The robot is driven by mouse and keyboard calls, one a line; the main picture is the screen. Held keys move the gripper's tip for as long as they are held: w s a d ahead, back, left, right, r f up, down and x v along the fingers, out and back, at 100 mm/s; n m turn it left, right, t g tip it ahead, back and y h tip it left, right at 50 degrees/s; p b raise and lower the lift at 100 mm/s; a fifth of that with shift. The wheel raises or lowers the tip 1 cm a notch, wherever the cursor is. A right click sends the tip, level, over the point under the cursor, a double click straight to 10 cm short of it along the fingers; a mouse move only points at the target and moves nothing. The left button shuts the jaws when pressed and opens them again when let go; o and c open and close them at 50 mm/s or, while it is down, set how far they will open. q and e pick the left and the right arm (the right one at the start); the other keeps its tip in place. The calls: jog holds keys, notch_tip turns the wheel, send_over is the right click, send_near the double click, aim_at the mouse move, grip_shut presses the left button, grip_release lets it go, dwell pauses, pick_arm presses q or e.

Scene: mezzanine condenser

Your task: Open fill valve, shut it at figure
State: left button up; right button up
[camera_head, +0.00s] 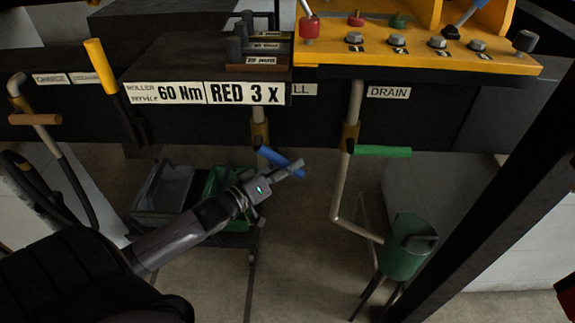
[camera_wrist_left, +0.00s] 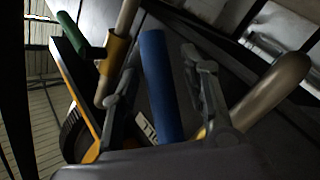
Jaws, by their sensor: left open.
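The fill valve (camera_head: 260,132) is a brass-coloured body on a pipe under the bench, beside a label whose visible end reads "LL". Its blue lever (camera_head: 270,155) slants down to the right. My left gripper (camera_head: 290,169) is at the lever and covers part of it. In the left wrist view the blue lever (camera_wrist_left: 160,85) stands between the two spread fingers of my left gripper (camera_wrist_left: 166,78). The fingers look apart from it, though contact is hard to judge. My right gripper is not in view.
The drain valve's green lever (camera_head: 383,151) is to the right, level. A green can (camera_head: 408,250) stands below its pipe. Grey and green bins (camera_head: 165,192) sit under the bench behind my left arm. A yellow panel (camera_head: 420,62) with several knobs is above.

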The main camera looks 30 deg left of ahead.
pick_arm(q)
jog(key=shift+c, duration=0.2)
grip_shut()
dwell(0.4)
dwell(0.3)
